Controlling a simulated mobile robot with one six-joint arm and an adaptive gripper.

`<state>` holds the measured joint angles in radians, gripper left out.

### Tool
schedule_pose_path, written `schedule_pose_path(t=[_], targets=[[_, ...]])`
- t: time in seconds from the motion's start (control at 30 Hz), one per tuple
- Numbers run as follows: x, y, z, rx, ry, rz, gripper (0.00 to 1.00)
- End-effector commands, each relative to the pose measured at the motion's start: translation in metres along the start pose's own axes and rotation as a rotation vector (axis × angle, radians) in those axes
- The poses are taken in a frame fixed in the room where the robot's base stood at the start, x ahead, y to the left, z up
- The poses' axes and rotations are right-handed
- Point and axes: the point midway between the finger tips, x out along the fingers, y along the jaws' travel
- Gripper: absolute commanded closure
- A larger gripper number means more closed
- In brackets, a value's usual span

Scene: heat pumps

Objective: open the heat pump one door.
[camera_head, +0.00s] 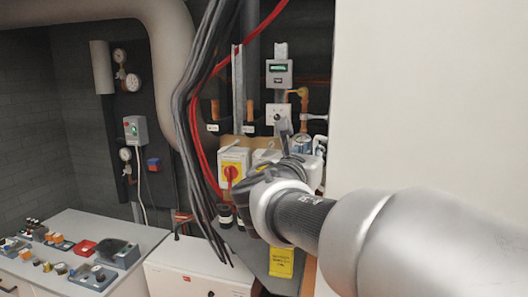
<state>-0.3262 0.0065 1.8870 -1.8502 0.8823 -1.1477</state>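A large plain white panel (430,90) fills the right side. It may be the heat pump's door or housing, but no label or handle on it shows. A lower white cabinet (195,268) with small red marks stands at the bottom centre. I cannot tell which one is heat pump one. My arm reaches in from the lower right, in front of the white panel. My gripper (284,130) points up and away near the pipes, left of the panel's edge. Its fingers are small and partly hidden by the wrist, so their opening cannot be read. No contact with a door is visible.
Black and red cables (195,120) hang left of my gripper. A red and yellow rotary switch (231,172), a display box (279,73) and pipes lie behind. A yellow tag (281,262) hangs below my wrist. A white bench (70,240) with several small parts is at left.

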Motion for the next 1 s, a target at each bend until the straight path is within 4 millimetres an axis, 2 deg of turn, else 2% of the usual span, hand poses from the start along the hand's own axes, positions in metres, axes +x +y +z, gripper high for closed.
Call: schedule_pose_path(t=[0.3,0.57,1.0], targets=[[0.0031,-0.0002,-0.0001,0.0,0.0,0.0,0.83],[0.0029,-0.0002,-0.0001,0.0,0.0,0.0,0.99],[0.0028,-0.0002,-0.0002,0.001,0.0,0.0,1.0]])
